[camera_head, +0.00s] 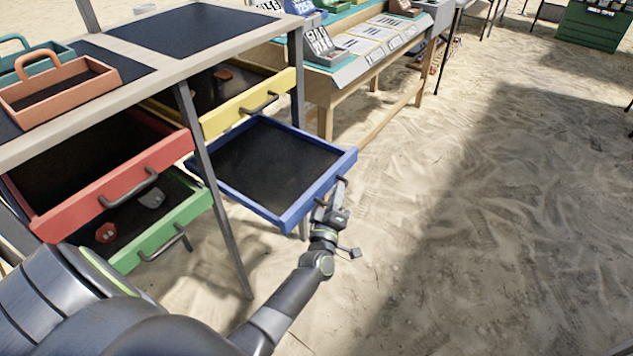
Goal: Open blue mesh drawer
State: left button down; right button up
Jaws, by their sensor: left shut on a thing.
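The blue mesh drawer (270,163) is pulled well out of the table frame, below the yellow drawer. Its dark mesh bottom shows and looks empty. My left gripper (335,196) is at the front right side of the blue drawer, shut on its handle. The handle is mostly hidden by the gripper. My right gripper is not in view.
The yellow drawer (247,117), red drawer (116,187) and green drawer (160,232) also stick out. The green one holds small objects. Trays (62,92) stand on the tabletop. A wooden display table (370,88) stands behind. Sand (480,240) on the right is clear.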

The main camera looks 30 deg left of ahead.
pick_arm(q)
jog(key=shift+s+d+f, duration=0.1)
jog(key=shift+s+d, duration=0.05)
jog(key=shift+d, duration=1.2)
jog(key=shift+s+d, duration=0.1)
jog(key=shift+d, duration=1.2)
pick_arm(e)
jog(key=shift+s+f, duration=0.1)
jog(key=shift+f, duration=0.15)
pick_arm(q)
jog(key=c, duration=1.5)
grip_release()
